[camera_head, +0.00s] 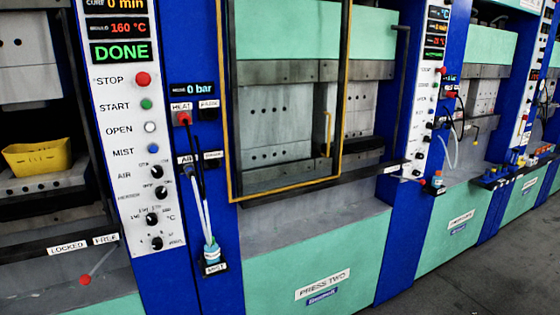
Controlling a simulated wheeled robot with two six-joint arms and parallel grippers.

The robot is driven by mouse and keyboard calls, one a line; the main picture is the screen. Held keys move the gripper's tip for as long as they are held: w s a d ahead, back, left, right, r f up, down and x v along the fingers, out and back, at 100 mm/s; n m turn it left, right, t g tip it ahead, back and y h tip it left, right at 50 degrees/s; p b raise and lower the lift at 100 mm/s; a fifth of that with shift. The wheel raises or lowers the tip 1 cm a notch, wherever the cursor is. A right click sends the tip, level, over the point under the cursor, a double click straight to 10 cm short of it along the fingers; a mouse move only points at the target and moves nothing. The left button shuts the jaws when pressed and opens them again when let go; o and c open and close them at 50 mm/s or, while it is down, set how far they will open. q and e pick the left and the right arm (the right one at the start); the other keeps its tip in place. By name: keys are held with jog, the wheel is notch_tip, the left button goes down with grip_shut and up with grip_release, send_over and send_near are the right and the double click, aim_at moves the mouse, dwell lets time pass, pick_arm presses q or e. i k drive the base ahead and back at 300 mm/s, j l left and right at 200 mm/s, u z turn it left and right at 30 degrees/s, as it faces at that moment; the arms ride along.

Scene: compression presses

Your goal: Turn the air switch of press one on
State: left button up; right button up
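A white control panel (133,130) stands on a blue column between the left press and the press labelled PRESS TWO (323,284). The left press's own number is not visible. The label AIR (124,176) is on this panel, with a small black rotary knob (155,172) to its right and another black knob (161,192) just below. The knobs are too small to tell their settings. Neither of my grippers is in view.
The panel also has STOP, START, OPEN and MIST buttons, and a display (120,53) reading DONE. Hoses (197,195) hang on the column. A red-tipped lever (85,279) sits below LOCKED and FREE labels. A yellow bin (38,157) stands inside the left press. Open floor lies at lower right.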

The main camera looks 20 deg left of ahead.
aim_at(158, 172)
jog(key=u, duration=1.4)
